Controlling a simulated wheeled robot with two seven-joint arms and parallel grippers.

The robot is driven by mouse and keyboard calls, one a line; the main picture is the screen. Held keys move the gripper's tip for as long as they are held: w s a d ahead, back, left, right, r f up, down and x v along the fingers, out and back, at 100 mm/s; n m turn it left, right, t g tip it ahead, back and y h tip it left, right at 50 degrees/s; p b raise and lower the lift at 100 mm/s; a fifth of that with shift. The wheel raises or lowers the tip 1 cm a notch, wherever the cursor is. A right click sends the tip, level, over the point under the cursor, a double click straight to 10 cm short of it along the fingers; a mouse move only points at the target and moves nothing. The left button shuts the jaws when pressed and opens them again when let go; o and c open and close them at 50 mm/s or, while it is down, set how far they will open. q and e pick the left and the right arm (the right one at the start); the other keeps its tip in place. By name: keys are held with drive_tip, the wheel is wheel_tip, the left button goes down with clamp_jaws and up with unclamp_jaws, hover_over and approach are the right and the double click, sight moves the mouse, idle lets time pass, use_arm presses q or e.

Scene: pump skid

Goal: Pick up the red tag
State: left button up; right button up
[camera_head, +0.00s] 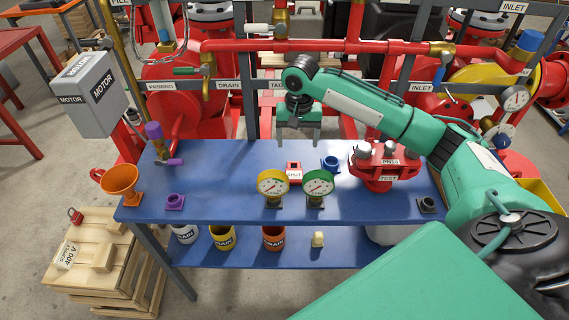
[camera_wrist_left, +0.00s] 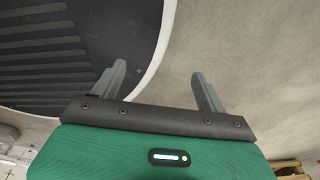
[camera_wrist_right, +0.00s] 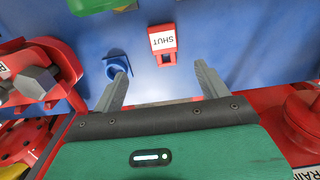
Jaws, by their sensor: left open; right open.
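The red tag (camera_head: 294,173) with a white label reading SHUT lies on the blue table (camera_head: 225,205), behind and between the two gauges. It also shows in the right wrist view (camera_wrist_right: 163,42), ahead of the fingers and between their lines. My right gripper (camera_head: 298,142) is open and empty above the table's back edge, behind the tag and apart from it. Its fingers (camera_wrist_right: 160,88) show in the right wrist view. My left gripper (camera_wrist_left: 162,82) is open and empty over the floor in the left wrist view, and is not seen in the head view.
A yellow gauge (camera_head: 272,186) and a green gauge (camera_head: 318,186) stand just in front of the tag. A blue ring fitting (camera_head: 331,164) and a red flanged valve (camera_head: 377,170) are to its right. An orange funnel (camera_head: 121,183) stands at the left. Red pipework (camera_head: 240,46) runs behind the table.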

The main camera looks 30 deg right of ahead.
drive_tip(key=w+f, duration=0.1)
drive_tip(key=f, duration=0.1)
drive_tip(key=p, duration=0.1)
hover_over(294, 175)
drive_tip(key=f, duration=0.6)
drive_tip(key=shift+w+d+f, duration=0.1)
drive_tip(key=shift+w+d, duration=0.1)
drive_tip(key=shift+d, duration=0.05)
drive_tip(key=shift+f, duration=0.2)
drive_tip(key=f, duration=0.1)
drive_tip(key=f+p, duration=0.1)
drive_tip(key=f, duration=0.2)
drive_tip(key=shift+s+a+f, duration=0.1)
drive_tip(key=shift+s+a, duration=0.1)
drive_tip(key=shift+a, duration=0.05)
drive_tip(key=shift+f, duration=0.35)
use_arm(q)
wheel_tip(294, 175, up, 2)
drive_tip(key=shift+s+r, duration=0.1)
drive_tip(key=shift+r, duration=0.1)
use_arm(e)
drive_tip(key=c, duration=1.1)
